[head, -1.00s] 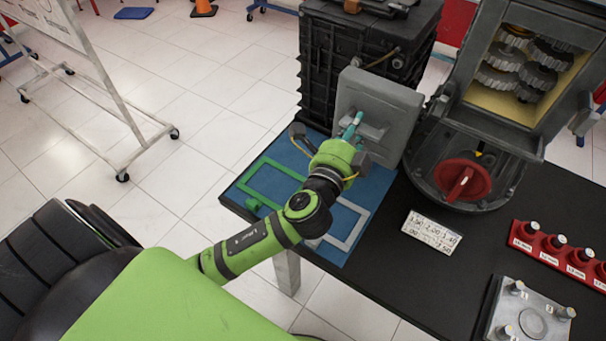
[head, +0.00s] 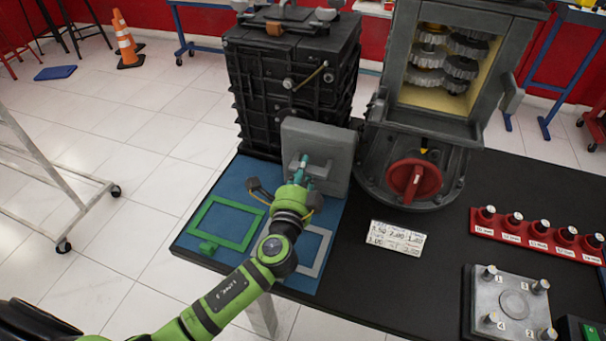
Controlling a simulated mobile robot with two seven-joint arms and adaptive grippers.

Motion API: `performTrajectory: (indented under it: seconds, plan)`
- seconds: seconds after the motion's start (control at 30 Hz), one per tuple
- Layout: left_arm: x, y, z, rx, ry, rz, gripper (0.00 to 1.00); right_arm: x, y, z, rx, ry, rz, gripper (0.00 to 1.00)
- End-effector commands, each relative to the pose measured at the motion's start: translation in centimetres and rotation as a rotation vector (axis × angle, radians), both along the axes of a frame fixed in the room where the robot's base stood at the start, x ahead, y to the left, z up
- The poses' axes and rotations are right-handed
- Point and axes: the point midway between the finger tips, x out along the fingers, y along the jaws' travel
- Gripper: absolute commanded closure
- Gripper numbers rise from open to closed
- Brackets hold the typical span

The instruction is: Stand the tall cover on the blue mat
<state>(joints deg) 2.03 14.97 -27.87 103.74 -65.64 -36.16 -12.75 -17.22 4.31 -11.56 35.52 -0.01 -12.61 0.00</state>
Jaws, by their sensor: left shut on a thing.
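The tall cover (head: 333,140) is a grey upright plate with a bar handle on its front. It is at the back right of the blue mat (head: 231,182), in front of the black engine block. My left gripper (head: 307,172) is shut on the cover's handle, reaching in from the front. The gripper hides part of the handle and the cover's lower left, so I cannot tell whether its bottom edge touches the mat. My right gripper is not in view.
A green frame (head: 193,229) and a grey frame (head: 324,257) lie flat on the mat. The black engine block (head: 260,104) stands behind. The gear housing with a red knob (head: 414,180) stands close on the right. A label card (head: 397,238) lies on the black table.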

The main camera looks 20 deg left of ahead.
Motion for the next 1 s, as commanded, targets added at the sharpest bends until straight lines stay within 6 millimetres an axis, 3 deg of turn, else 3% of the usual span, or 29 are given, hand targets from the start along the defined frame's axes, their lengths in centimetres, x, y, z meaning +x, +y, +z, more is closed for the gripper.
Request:
performTrajectory:
  seconds: [0.47, 0.5, 0.53, 0.57, 1.0]
  plan:
    - [0.08, -0.05, -0.67, -0.001, -0.010, -0.002, 1.00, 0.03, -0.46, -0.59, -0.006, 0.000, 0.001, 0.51]
    - [0.01, -0.03, -1.01, -0.001, -0.002, -0.001, 0.73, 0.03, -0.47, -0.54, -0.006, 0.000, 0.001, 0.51]
    - [0.00, -0.03, -0.96, -0.001, -0.002, -0.001, 0.61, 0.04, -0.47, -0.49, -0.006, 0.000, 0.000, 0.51]
    - [0.00, -0.03, -0.95, -0.001, -0.002, -0.001, 0.58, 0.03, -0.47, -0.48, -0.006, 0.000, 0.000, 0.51]
    - [-0.54, -0.10, -0.87, -0.001, 0.001, -0.002, 0.58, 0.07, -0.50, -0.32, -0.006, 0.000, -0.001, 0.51]
